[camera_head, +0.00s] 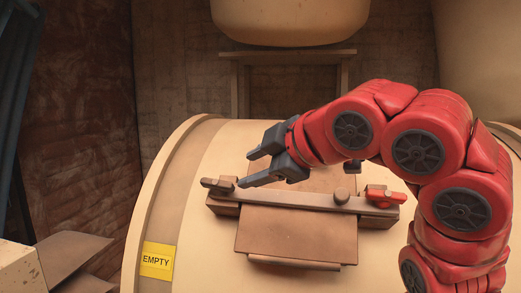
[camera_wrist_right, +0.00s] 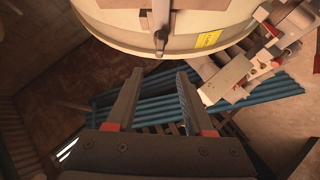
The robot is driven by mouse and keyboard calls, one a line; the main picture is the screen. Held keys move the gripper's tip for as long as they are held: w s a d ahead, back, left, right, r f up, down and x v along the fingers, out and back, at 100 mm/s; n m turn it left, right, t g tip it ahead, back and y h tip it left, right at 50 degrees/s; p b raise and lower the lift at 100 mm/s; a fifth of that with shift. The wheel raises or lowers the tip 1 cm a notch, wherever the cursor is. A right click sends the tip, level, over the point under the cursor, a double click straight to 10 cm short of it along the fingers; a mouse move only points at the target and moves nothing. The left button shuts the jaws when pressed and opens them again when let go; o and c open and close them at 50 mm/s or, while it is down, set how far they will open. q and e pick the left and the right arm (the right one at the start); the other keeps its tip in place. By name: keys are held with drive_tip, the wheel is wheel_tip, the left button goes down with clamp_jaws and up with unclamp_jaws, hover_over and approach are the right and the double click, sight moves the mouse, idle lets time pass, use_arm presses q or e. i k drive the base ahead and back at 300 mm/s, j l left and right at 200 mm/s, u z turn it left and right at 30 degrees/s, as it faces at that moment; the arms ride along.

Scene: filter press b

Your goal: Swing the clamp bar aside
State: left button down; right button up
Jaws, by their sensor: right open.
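The clamp bar (camera_head: 290,200) is a long brown bar lying across a brown hatch plate (camera_head: 297,232) on a large cream drum (camera_head: 190,215). My right gripper (camera_head: 248,169) is open and empty, just above the bar's left end. In the right wrist view, my right gripper (camera_wrist_right: 158,74) is open, with the bar's end (camera_wrist_right: 160,18) beyond the fingertips. My left gripper is not in view.
A yellow EMPTY label (camera_head: 158,260) is on the drum's left side. A cream vessel (camera_head: 290,20) hangs above, behind. Brown panels (camera_head: 70,258) stand at lower left. My red right arm covers the drum's right side.

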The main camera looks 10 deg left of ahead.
sight(341, 201)
drive_tip(key=k+l, duration=0.45)
drive_tip(key=l, duration=0.3)
drive_tip(key=k+l, duration=0.25)
drive_tip(key=l, duration=0.1)
